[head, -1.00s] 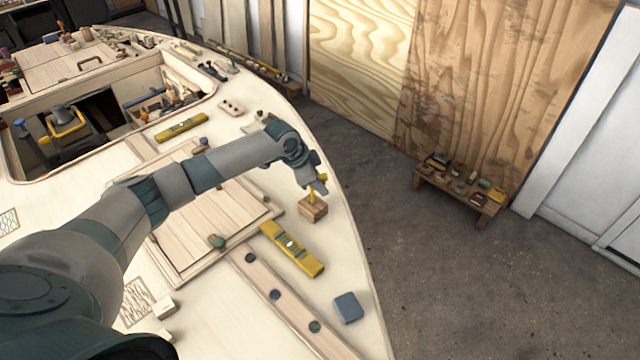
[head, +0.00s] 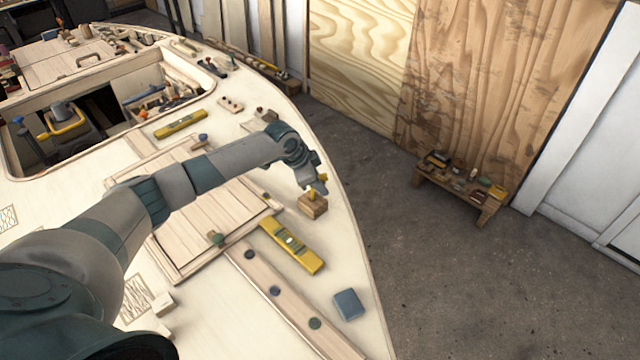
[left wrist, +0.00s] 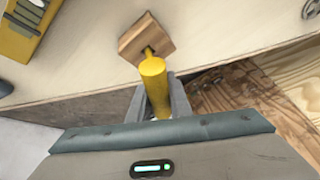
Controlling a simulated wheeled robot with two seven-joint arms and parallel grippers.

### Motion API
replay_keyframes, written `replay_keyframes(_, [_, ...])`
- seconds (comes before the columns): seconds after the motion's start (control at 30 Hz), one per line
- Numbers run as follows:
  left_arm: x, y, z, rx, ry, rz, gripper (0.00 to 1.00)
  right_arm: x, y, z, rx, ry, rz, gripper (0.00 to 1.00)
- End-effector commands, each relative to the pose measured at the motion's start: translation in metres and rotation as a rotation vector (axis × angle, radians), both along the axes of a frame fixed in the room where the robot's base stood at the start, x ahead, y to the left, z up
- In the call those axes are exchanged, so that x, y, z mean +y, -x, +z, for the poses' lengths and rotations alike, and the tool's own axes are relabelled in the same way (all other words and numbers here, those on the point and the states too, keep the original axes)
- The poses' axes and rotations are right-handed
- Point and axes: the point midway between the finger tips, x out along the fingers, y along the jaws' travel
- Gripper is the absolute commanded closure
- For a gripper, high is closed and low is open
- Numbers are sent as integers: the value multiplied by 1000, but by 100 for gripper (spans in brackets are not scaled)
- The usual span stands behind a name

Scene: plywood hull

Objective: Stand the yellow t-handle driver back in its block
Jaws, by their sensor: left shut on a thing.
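The yellow t-handle driver (head: 312,194) is in my left gripper (head: 317,188), right above the small wooden block (head: 313,208) near the hull's edge. In the left wrist view the driver's yellow handle (left wrist: 153,72) lies between the two fingers of my left gripper (left wrist: 158,92), which is shut on it. The wooden block (left wrist: 138,40) is just beyond, and a short dark stretch at its hole meets the driver's lower end. How deep the driver sits in the hole cannot be told. My right gripper is not in view.
A yellow level (head: 291,246) lies on the deck near the block, with a blue box (head: 348,305) nearer me. A hatch panel (head: 200,235) is to the left. The hull's edge drops to the floor just right of the block. A low bench (head: 460,185) stands beyond.

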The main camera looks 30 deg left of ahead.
Motion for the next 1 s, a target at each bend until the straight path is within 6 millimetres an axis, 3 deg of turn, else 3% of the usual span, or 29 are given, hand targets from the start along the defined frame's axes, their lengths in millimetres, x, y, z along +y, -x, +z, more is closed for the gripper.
replay_keyframes(0.37, [0,0,-7,0,0,0,100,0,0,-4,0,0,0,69])
replay_keyframes(0.4, [0,0,-6,0,0,0,77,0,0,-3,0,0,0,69])
replay_keyframes(0.5, [0,0,-6,0,0,0,60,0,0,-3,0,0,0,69])
replay_keyframes(1.0, [3,3,1,0,0,1,60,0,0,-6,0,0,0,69])
